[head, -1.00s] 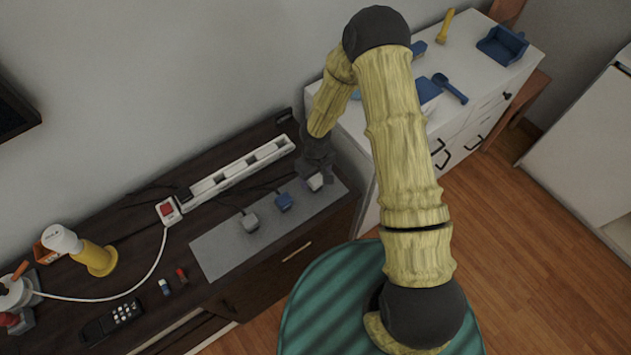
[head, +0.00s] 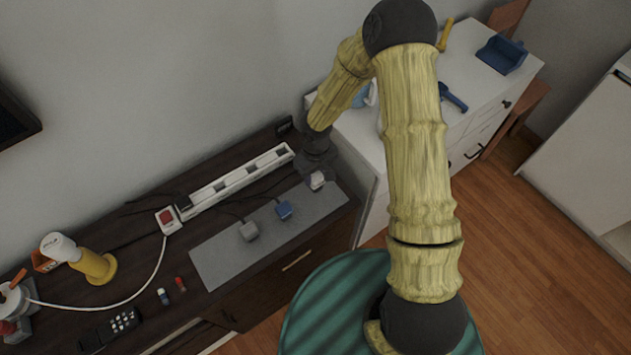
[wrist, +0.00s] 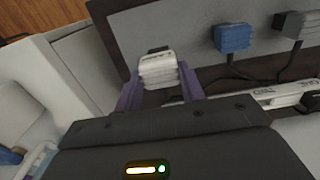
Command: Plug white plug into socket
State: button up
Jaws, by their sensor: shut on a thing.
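The white plug (head: 317,181) is at the right end of the grey mat (head: 215,262), on the dark cabinet. In the wrist view the white plug (wrist: 158,70) sits between the two purple fingers of my gripper (wrist: 158,84), which is shut on it. In the head view my gripper (head: 319,171) is over the plug and partly hides it. Whether the plug is clear of the mat cannot be told. The socket is a long white power strip (head: 238,175) with a red switch, lying behind the mat to the left of my gripper.
A blue plug (head: 284,210) and a grey plug (head: 249,231) lie on the mat with dark cords. A yellow and white lamp-like object (head: 88,262), a black phone (head: 112,328) and small red and blue items are further left. A white cabinet (head: 350,140) stands close on the right.

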aim_at(316, 176)
notch_tip(316, 176, up, 4)
jog(key=shift+r, duration=0.2)
jog(key=shift+d+f, duration=0.1)
dwell(0.4)
jog(key=w+d+f+m, duration=0.2)
jog(key=d+f+m, duration=0.4)
jog(key=d, duration=0.7)
notch_tip(316, 176, down, 2)
jog(key=shift+d+f+m, duration=0.1)
jog(key=shift+d+m, duration=0.15)
jog(key=shift+m, duration=0.15)
jog(key=shift+a, duration=0.1)
